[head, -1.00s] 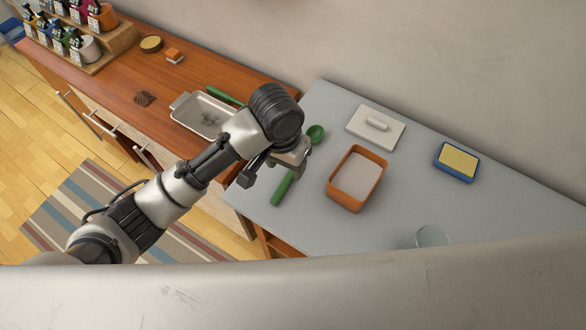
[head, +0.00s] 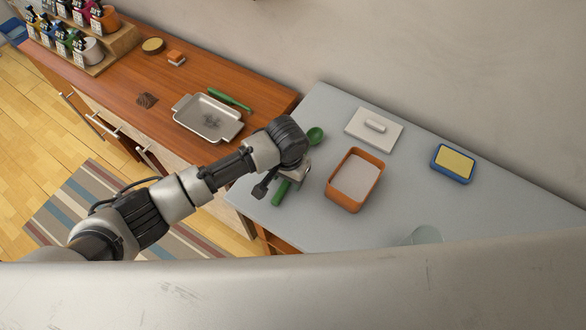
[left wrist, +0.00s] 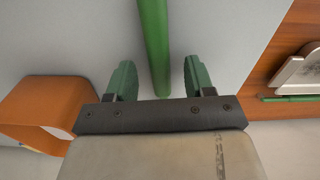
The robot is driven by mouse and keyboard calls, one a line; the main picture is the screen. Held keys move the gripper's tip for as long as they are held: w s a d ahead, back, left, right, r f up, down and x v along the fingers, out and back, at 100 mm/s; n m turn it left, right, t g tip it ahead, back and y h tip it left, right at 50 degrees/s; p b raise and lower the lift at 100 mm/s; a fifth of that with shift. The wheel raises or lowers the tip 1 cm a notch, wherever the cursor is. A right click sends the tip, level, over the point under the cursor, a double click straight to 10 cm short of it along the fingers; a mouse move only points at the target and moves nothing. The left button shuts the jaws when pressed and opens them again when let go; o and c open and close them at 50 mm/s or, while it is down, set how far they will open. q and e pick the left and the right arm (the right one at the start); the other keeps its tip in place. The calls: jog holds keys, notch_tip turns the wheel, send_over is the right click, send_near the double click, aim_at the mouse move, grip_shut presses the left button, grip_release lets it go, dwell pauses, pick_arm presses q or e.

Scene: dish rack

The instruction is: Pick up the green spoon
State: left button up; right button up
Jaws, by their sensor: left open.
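The green spoon (head: 281,191) lies on the grey counter, left of the orange container. In the head view its bowl (head: 315,135) and handle end show, and my left gripper (head: 285,183) hides the middle. In the left wrist view the spoon's green handle (left wrist: 154,45) runs between the two greenish fingers of my left gripper (left wrist: 157,80). The fingers are open, one on each side of the handle, with gaps on both sides. My right gripper is not in view.
An orange container (head: 348,199) with pale contents stands right of the spoon. A clear glass (head: 425,235) stands near the front. The wooden counter holds a metal tray (head: 232,127) and a green utensil (head: 229,99).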

pick_arm(q)
jog(key=shift+f, duration=0.35)
grip_shut()
jog(key=shift+r, duration=0.1)
jog(key=shift+r, duration=0.5)
notch_tip(320, 180, up, 3)
jog(key=shift+f+b, duration=0.15)
jog(key=shift+b, duration=0.45)
jog(key=s+d+r+b, duration=0.2)
jog(key=s+d+r, duration=0.5)
jog(key=d, duration=0.2)
jog(key=shift+d+b, duration=0.15)
jog(key=shift+b, duration=0.15)
jog(key=shift+r, duration=0.1)
jog(key=c, duration=0.7)
grip_release()
grip_shut()
